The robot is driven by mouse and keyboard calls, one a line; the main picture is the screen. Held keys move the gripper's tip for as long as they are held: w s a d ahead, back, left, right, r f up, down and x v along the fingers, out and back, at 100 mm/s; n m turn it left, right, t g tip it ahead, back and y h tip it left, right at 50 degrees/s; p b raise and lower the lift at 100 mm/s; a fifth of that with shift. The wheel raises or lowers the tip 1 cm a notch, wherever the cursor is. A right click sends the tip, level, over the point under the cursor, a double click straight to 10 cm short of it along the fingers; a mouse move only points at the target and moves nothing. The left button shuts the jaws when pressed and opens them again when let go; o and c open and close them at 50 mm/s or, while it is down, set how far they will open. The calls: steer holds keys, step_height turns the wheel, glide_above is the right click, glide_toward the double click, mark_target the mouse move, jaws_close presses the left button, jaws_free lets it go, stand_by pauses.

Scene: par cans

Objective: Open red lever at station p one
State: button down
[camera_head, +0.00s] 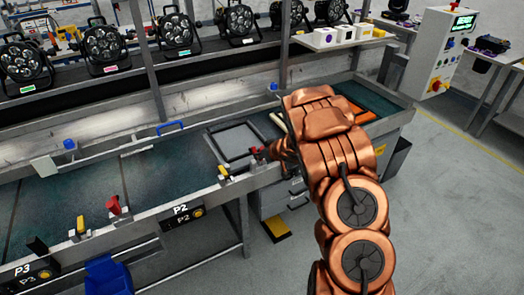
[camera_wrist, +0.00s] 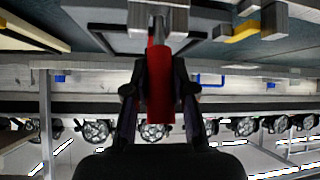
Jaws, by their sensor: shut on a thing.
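My copper-coloured arm reaches over the front rail of the workbench. My gripper (camera_head: 268,150) is at the station to the right of P2. In the wrist view my gripper (camera_wrist: 160,88) has its two dark fingers on either side of a red lever (camera_wrist: 161,68) and is shut on it. The lever's grey shaft runs to a light block at the top of that view. In the head view only a bit of the red lever (camera_head: 256,151) shows beside the gripper. No P1 sign is visible; my arm covers that part of the rail.
A yellow lever (camera_head: 223,172) stands just left of my gripper. Another red lever (camera_head: 114,205) and yellow lever (camera_head: 81,226) stand near the P2 sign (camera_head: 181,210). A grey frame (camera_head: 222,152) lies on the bench. A blue bin (camera_head: 107,275) sits below.

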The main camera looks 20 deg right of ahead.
stand_by(0.4)
steer(key=c, duration=0.9)
jaws_free()
steer(key=shift+c, duration=0.2)
steer(key=v, duration=1.2)
steer(key=shift+w, duration=0.1)
steer(key=shift+r, duration=0.1)
